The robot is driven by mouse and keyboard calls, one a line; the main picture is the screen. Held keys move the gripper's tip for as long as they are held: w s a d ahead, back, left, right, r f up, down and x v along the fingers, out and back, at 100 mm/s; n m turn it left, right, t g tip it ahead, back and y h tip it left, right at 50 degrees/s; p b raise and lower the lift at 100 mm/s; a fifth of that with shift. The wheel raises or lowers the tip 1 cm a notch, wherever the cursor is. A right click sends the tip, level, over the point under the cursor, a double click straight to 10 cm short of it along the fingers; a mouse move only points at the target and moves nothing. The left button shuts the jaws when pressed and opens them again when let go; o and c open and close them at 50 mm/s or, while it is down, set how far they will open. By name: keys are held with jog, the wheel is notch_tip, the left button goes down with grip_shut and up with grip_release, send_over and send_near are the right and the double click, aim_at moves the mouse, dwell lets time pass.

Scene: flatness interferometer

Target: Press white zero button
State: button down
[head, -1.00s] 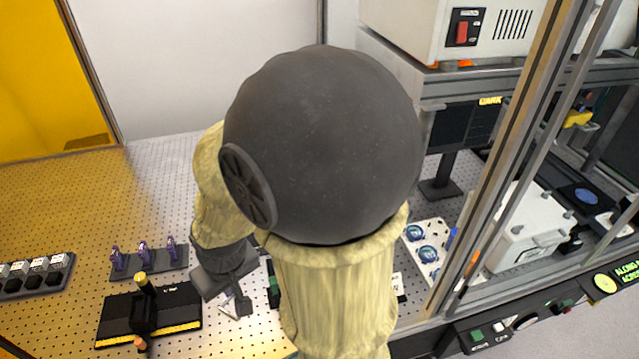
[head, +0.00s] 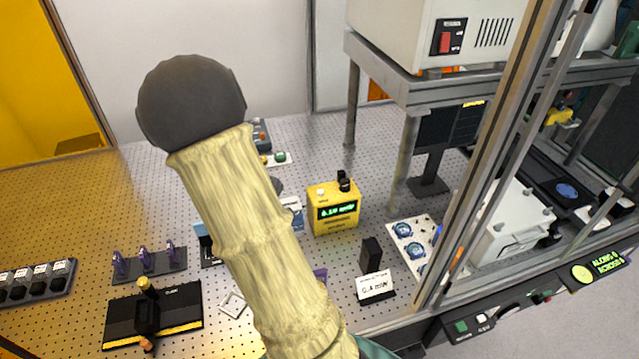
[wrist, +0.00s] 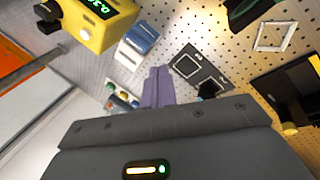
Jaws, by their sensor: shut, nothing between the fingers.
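A yellow meter (head: 334,210) with a green lit display stands on the perforated bench, right of my arm in the head view. A small white button (head: 320,192) sits on its top left; its lettering is too small to read. The yellow meter (wrist: 100,22) also shows at the upper left of the wrist view, with a round pale button (wrist: 86,34) on its near edge. My gripper (wrist: 157,75) is shut and empty, its fingers together, apart from the meter and to its right in the wrist view. In the head view my arm hides the gripper.
A blue-and-white box (wrist: 136,45) lies between the meter and my fingers in the wrist view. A black block (head: 371,254) and a white card (head: 375,287) stand before the meter. A metal frame post (head: 490,150) and shelf (head: 480,88) bound the right.

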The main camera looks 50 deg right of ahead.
aim_at(320, 193)
jog(key=w+d+r+n+h+p, duration=0.1)
jog(key=d+r+n+h+p, duration=0.1)
jog(key=d, duration=0.7)
jog(key=w+d+r+n+h+p, duration=0.1)
jog(key=d+r+n+h+p, duration=0.1)
jog(key=d, duration=0.8)
jog(key=shift+w+r+n+g+h, duration=0.15)
jog(key=shift+r+n+g+h, duration=0.35)
jog(key=shift+n, duration=0.7)
jog(key=shift+f, duration=0.35)
notch_tip(320, 193, down, 8)
jog(key=b, duration=0.6)
jog(key=shift+a+f, duration=0.1)
jog(key=shift+f, duration=0.15)
jog(key=shift+f+b, duration=0.1)
jog(key=shift+b, duration=0.2)
jog(key=shift+f+b, duration=0.3)
jog(key=shift+f+b, duration=0.35)
jog(key=shift+f, duration=0.1)
jog(key=shift+r+p, duration=0.65)
jog(key=shift+r, duration=0.25)
